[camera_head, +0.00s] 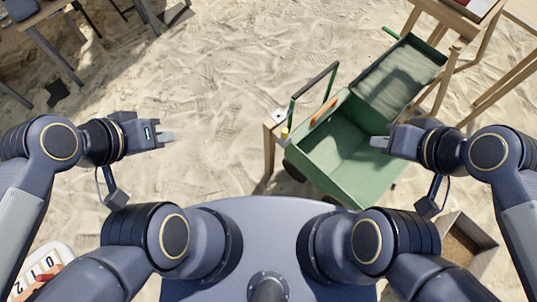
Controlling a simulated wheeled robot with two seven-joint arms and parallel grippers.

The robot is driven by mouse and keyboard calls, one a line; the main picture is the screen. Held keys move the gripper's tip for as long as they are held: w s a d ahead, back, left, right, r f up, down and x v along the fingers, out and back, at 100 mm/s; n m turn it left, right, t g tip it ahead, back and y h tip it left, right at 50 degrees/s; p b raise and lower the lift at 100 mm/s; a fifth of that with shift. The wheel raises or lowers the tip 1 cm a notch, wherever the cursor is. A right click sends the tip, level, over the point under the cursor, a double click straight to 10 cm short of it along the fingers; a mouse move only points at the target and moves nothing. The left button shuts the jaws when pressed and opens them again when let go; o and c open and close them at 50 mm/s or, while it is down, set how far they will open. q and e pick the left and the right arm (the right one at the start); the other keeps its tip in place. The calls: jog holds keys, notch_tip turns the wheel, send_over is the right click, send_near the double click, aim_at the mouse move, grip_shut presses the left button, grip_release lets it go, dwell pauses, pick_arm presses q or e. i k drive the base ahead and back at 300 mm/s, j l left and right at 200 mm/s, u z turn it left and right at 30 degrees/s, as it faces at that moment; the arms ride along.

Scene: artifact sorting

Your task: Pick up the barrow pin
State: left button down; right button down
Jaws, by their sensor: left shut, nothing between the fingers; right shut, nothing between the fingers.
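A green barrow (340,190) with an open box and a panel at its upper right stands right of centre. A small yellow piece (285,132) shows at its left side, by a wooden stand (270,150); I cannot tell if it is the barrow pin. An orange-brown bar (323,112) lies along the box's upper left edge. My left gripper (168,137) is shut and empty over the sand at left, well apart from the barrow. My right gripper (375,141) is shut and empty, over the box's right side in this view.
Wooden table legs (480,75) stand at the upper right, close to the barrow. A wooden crate (478,228) is at the lower right. A white numbered tray (38,258) is at the lower left. Open sand (200,90) lies between my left gripper and the barrow.

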aim_at(284, 132)
jog(key=i+j+z, duration=0.15)
jog(key=z, duration=0.25)
jog(key=i+j+z, duration=0.1)
jog(key=j+z, duration=0.65)
jog(key=i+j+z, duration=0.1)
jog(key=j+z, duration=0.25)
